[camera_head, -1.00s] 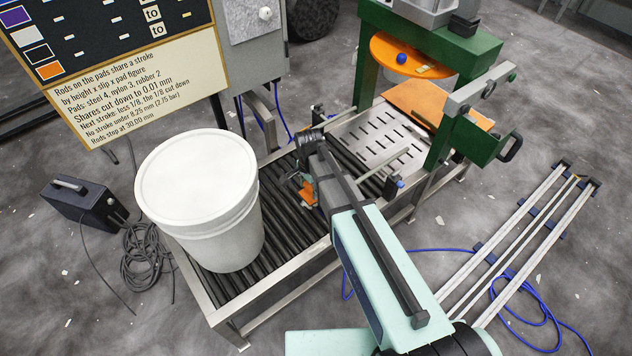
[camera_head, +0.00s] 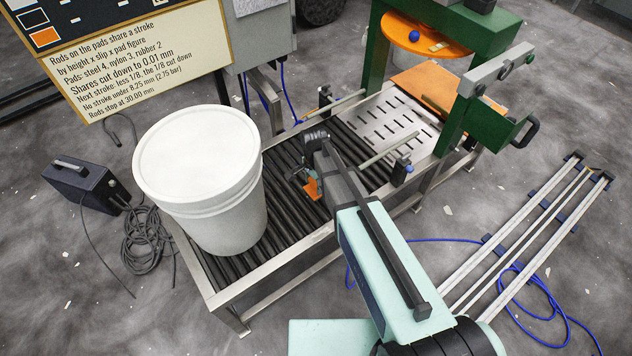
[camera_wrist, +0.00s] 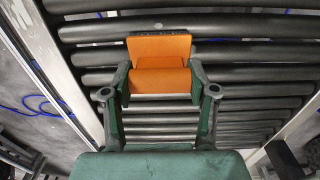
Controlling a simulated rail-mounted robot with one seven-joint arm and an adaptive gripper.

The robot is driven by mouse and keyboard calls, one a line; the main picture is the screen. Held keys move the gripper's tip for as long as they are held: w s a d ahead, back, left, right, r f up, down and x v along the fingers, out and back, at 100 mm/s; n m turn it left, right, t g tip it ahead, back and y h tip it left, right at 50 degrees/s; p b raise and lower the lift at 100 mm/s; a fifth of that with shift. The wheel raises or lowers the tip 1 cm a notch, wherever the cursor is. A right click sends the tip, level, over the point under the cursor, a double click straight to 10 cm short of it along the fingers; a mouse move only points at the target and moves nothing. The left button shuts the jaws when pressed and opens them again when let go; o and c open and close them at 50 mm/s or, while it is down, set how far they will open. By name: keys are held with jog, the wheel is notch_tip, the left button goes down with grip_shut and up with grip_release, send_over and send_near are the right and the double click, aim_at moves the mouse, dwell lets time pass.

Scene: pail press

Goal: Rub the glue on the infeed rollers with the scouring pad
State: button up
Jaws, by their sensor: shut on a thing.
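The infeed rollers (camera_head: 285,222) are a bed of dark grey rollers in a metal frame, running from the white pail to the press. They also fill much of the wrist view (camera_wrist: 255,54). My gripper (camera_head: 304,181) is over the rollers, right of the pail. It is shut on an orange block (camera_wrist: 160,48), which I take for the scouring pad; it also shows in the head view (camera_head: 312,188). In the wrist view the block is between the two fingers, over the rollers. I cannot tell whether its underside touches them. I cannot make out the glue.
The white lidded pail (camera_head: 200,178) stands on the rollers' left end. A slotted plate (camera_head: 388,126) and a green press (camera_head: 455,125) are on the right. Guide bars with blue knobs flank the rollers. A rail track (camera_head: 525,235) and blue hose lie on the floor at right.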

jog(key=w+a, duration=0.2)
jog(key=w, duration=0.1)
jog(key=shift+s+f+b, duration=0.15)
jog(key=shift+b, duration=0.2)
jog(key=shift+s+d+r, duration=0.2)
jog(key=shift+s+d, duration=0.15)
jog(key=shift+s, duration=0.1)
jog(key=shift+s+d, duration=0.45)
jog(key=shift+s, duration=0.15)
jog(key=shift+s+d, duration=0.4)
jog(key=shift+s, duration=0.2)
notch_tip(320, 180, up, 2)
jog(key=shift+w+r+p, duration=0.1)
jog(key=shift+r+p, duration=0.15)
jog(key=shift+p, duration=0.65)
jog(key=shift+r+p, duration=1.7)
jog(key=shift+r, duration=1.05)
